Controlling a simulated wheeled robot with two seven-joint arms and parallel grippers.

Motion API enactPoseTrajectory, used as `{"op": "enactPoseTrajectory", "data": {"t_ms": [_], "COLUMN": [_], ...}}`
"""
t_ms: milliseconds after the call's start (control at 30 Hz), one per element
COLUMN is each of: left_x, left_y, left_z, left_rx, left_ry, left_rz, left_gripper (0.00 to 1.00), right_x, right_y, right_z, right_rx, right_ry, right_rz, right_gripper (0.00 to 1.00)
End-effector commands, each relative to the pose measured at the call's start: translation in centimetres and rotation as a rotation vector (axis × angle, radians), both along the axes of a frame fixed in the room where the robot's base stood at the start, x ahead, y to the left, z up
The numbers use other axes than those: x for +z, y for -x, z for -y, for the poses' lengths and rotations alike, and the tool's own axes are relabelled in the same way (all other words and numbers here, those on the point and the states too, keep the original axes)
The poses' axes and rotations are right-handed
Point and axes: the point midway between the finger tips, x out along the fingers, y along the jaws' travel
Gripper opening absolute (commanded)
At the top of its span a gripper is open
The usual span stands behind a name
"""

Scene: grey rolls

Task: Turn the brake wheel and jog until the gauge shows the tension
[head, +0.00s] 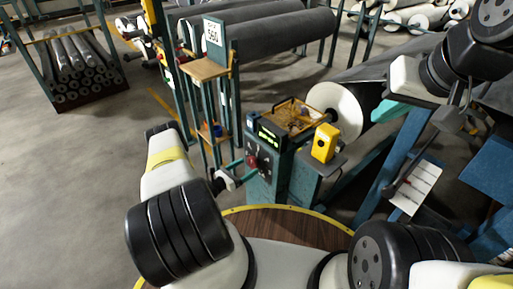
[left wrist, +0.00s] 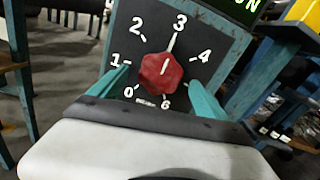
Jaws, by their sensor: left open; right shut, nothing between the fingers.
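The red brake wheel (left wrist: 162,72) sits on a black dial plate numbered 0 to 6. Its white mark points up, at about the 3. In the head view the wheel (head: 252,162) is on the front of the teal machine post. My left gripper (head: 236,170) is open; its teal fingers (left wrist: 160,92) stand either side of the wheel's lower part, and I cannot tell whether they touch it. A display (head: 268,133) with green characters is above the wheel, too small to read. My right gripper (head: 384,111) is shut and empty, away from the post.
A yellow box (head: 325,143) with a dark button stands on a shelf right of the post. A wooden tray (head: 293,113) is behind the display. A round yellow-edged wooden top (head: 285,222) is in front.

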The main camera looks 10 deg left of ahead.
Motion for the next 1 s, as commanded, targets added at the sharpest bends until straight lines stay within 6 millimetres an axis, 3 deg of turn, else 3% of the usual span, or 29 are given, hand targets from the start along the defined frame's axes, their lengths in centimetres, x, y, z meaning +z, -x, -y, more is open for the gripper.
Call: {"op": "enactPoseTrajectory", "data": {"t_ms": [200,467,800,1000], "left_x": [0.0,0.0,0.0,0.0], "left_y": [-1.5,-1.6,-1.6,-1.6], "left_z": [1.2,1.2,1.2,1.1], "left_rx": [-0.001,0.000,0.000,0.000], "left_ry": [-0.001,0.000,0.000,0.012], "left_rz": [-0.001,0.000,0.000,-0.009], "left_gripper": [0.86,0.86,0.24,0.24], "right_x": [0.0,0.0,0.0,0.0], "right_y": [0.0,0.0,0.0,0.0], "right_z": [0.0,0.0,0.0,0.0], "right_rx": [0.000,0.000,0.000,0.000], "right_ry": [0.000,0.000,0.000,0.000], "right_rz": [0.000,0.000,0.000,0.000], "right_gripper": [0.00,0.00,0.00,0.00]}}
